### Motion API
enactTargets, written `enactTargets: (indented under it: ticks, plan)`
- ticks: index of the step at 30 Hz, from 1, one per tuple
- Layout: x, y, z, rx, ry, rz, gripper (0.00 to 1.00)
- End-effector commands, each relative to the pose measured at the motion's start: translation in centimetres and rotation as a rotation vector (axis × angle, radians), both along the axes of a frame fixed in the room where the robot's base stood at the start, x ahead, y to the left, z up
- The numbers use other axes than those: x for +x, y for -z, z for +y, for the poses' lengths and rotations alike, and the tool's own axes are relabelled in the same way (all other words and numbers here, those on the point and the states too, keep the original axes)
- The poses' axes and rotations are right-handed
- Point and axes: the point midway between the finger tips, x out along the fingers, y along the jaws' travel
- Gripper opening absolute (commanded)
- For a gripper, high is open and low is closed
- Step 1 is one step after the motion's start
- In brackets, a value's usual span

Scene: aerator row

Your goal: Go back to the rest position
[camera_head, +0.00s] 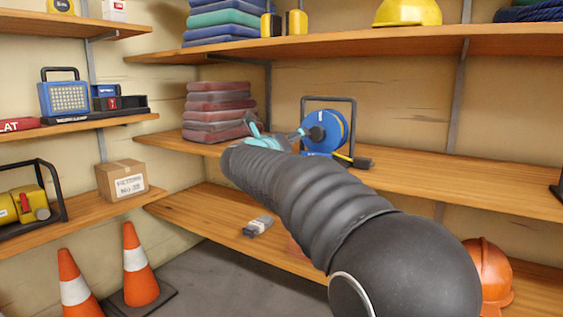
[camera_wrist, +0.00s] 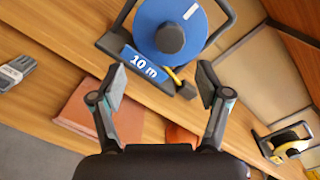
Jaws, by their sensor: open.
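My gripper (camera_wrist: 158,92) is open and empty in the wrist view, with its two dark pads apart. In the head view my gripper (camera_head: 275,135) shows only in part, as teal pieces beyond the end of my dark ribbed arm. It is in front of the middle shelf, between the folded red cloths and a blue cable reel (camera_head: 325,130). The reel also shows in the wrist view (camera_wrist: 172,35), marked "10 m", beyond the fingertips. I cannot tell whether a finger touches it.
Folded red cloths (camera_head: 217,110) are stacked left of the reel. Below are a grey item (camera_head: 258,226) and an orange helmet (camera_head: 488,272). A cardboard box (camera_head: 122,181) stands on the left shelf, above traffic cones (camera_head: 138,268). The middle shelf (camera_head: 450,178) is mostly bare at right.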

Motion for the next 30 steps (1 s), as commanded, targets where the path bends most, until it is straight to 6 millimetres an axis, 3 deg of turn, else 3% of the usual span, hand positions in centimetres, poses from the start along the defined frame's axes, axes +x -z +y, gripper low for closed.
enactTargets:
  ticks: [3,8,11,15,20,26,30]
  plan:
    - [1.8,0.4,3.3,-0.165,-0.169,0.069,0.76]
    - [2.6,4.4,9.7,-0.526,-0.48,0.215,0.76]
    - [0.8,6.6,12.6,-0.76,-0.672,0.29,0.76]
    - [-3.8,10.1,14.6,-1.085,-0.928,0.397,0.76]
    - [-11.8,14.3,13.6,-1.435,-1.215,0.525,0.76]
    - [-22.9,18.8,8.3,-1.778,-1.517,0.706,0.76]
    - [-30.5,20.8,3.4,-1.929,-1.681,0.844,0.76]
